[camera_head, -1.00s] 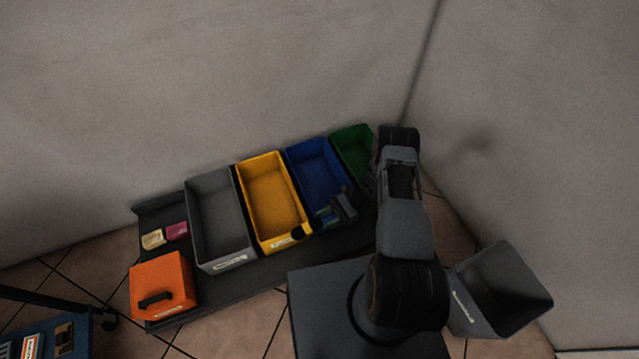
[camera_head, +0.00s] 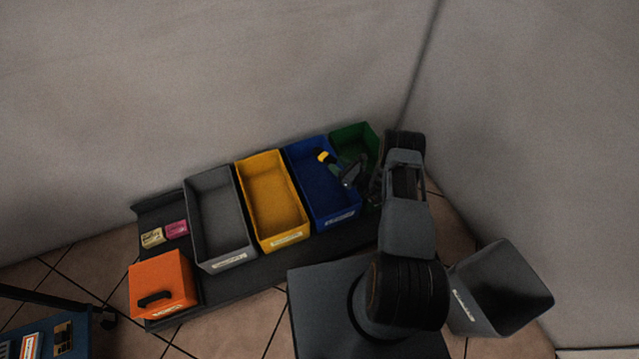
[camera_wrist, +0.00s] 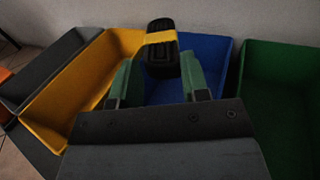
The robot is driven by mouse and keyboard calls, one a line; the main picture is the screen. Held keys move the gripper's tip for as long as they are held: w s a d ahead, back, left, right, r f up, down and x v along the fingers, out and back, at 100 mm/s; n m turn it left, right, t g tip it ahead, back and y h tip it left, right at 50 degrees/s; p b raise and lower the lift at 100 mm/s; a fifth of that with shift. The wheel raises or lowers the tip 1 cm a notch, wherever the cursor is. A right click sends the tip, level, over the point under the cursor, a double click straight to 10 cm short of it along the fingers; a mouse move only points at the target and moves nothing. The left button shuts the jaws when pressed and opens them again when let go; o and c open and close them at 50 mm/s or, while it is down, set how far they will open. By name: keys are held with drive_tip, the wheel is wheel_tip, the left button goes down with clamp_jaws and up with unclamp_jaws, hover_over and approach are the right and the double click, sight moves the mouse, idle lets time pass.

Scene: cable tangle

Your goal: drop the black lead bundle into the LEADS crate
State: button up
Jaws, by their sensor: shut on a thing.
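The black lead bundle (camera_wrist: 161,62), wrapped with a yellow band, is between the green fingers of my gripper (camera_wrist: 157,74) in the wrist view. In the head view the bundle (camera_head: 321,154) and my gripper (camera_head: 335,168) show over the blue crate (camera_head: 309,190). The blue crate (camera_wrist: 210,62) lies behind and below the bundle in the wrist view. I cannot read which crate is labelled LEADS. My gripper is shut on the bundle and holds it up.
A yellow crate (camera_head: 267,200) and a grey crate (camera_head: 216,219) stand to the left, a green crate (camera_head: 349,140) to the right. An orange box (camera_head: 162,283) and small packets (camera_head: 176,228) sit at the shelf's left end. A dark bin (camera_head: 500,290) stands at right.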

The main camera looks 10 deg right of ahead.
wheel_tip(320, 180, down, 5)
drive_tip(key=b, duration=0.3)
drive_tip(key=shift+r, duration=0.15)
drive_tip(key=o, duration=1)
drive_tip(key=shift+o, duration=0.2)
drive_tip(key=shift+s, duration=0.1)
drive_tip(key=p+v, duration=0.2)
drive_tip(key=v, duration=1.1)
drive_tip(key=shift+s+d+p, duration=0.25)
drive_tip(key=shift+d+p, duration=0.05)
drive_tip(key=shift+p, duration=0.1)
